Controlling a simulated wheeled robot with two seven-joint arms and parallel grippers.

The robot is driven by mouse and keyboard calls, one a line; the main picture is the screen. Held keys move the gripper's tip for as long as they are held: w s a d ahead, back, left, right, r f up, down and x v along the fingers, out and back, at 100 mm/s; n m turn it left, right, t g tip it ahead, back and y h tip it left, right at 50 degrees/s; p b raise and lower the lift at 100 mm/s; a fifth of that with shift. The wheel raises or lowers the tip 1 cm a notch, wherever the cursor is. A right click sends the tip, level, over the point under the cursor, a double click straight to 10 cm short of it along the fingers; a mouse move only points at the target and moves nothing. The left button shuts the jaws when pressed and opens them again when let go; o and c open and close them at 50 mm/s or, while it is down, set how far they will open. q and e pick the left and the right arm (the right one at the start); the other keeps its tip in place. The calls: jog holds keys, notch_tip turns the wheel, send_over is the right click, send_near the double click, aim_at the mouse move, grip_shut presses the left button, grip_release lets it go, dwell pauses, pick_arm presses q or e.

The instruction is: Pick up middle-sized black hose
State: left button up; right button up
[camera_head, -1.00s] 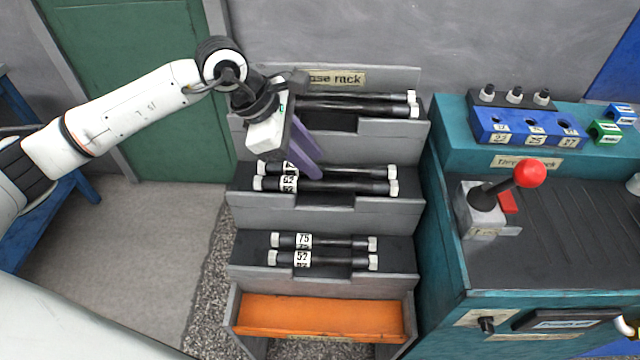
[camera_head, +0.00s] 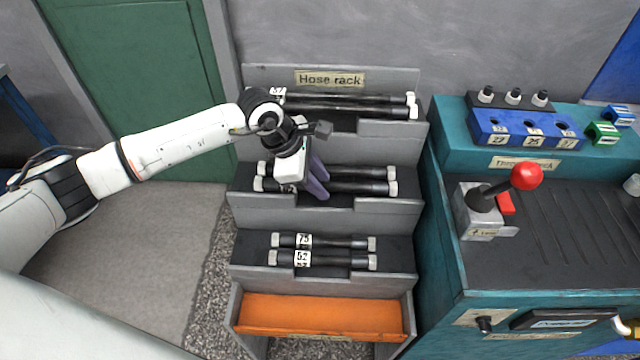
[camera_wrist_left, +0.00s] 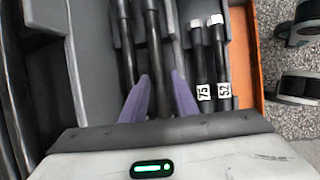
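Two middle-sized black hoses with pale end fittings lie on the middle step of the rack, a front hose (camera_head: 360,188) and a rear hose (camera_head: 360,173). My left gripper (camera_head: 318,181) is over the middle step, its purple fingers pointing down at these hoses and hiding part of them. In the left wrist view the fingers (camera_wrist_left: 161,95) are apart, with the front hose (camera_wrist_left: 155,45) running between them and the rear hose (camera_wrist_left: 124,45) outside them. I cannot tell whether the fingers touch the hose. My right gripper is not in view.
Longer hoses (camera_head: 350,105) lie on the top step and shorter hoses (camera_head: 335,260), labelled 75 and 52, on the lower step. An orange tray (camera_head: 320,314) is at the bottom. A teal console (camera_head: 450,265) with a red-knobbed lever (camera_head: 527,176) stands at right.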

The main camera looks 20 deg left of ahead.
pick_arm(q)
jog(key=shift+c, duration=0.3)
grip_shut()
jog(key=shift+r, duration=0.1)
jog(key=shift+r, duration=0.1)
